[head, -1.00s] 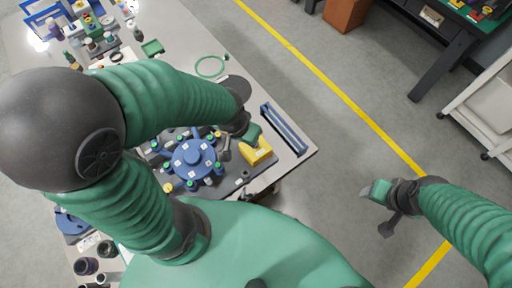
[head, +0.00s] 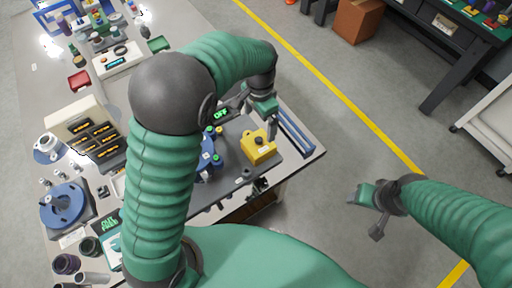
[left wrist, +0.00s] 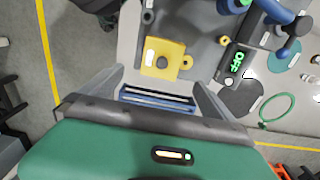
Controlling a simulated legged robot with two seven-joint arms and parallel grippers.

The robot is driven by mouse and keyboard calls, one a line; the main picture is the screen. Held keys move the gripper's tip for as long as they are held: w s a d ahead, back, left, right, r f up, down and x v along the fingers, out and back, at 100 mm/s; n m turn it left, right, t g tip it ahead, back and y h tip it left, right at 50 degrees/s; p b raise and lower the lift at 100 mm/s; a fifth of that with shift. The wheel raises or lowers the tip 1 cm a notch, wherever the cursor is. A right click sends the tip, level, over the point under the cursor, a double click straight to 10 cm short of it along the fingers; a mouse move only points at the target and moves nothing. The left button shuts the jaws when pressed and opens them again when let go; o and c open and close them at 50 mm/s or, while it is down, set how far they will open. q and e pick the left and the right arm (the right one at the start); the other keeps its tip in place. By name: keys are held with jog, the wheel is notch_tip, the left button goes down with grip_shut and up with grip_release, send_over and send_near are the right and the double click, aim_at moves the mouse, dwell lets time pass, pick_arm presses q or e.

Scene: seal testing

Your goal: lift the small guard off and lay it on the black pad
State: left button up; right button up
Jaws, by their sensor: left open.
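A small yellow guard-like block (head: 258,147) with a dark knob on top sits on the grey fixture plate near the table's right corner. It also shows in the left wrist view (left wrist: 176,49), beyond my fingertips. My left gripper (head: 273,128) is open and empty, above and to the right of the yellow block, near the blue slotted rail. In the left wrist view, its two fingers (left wrist: 160,82) stand apart over the rail. A dark rounded pad (left wrist: 240,98) lies beside the lit display in that view. My right gripper (head: 367,195) hangs over the floor, its jaws unclear.
The blue rail (head: 295,132) lies along the table edge. A display reading OFF (head: 221,114) and a blue round fixture (head: 206,160), partly hidden by my arm, stand left of the yellow block. A green ring (left wrist: 277,107) lies on the table.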

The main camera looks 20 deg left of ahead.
pick_arm(q)
send_over(258, 139)
jog(key=f, duration=0.6)
jog(key=shift+s+a+f, duration=0.1)
jog(key=shift+a, duration=0.15)
jog(key=shift+d+f, duration=0.25)
jog(key=shift+f, duration=0.05)
jog(key=f, duration=0.4)
jog(key=shift+d+f, duration=0.4)
jog(key=shift+w+a+f, duration=0.2)
jog(key=shift+a, duration=0.3)
jog(key=shift+c, duration=0.3)
jog(key=shift+s, duration=0.1)
jog(key=shift+c, duration=1.2)
jog(key=shift+d+r, duration=0.1)
jog(key=shift+d, duration=0.15)
jog(key=c, duration=0.7)
jog(key=shift+a, duration=0.1)
jog(key=c, duration=0.5)
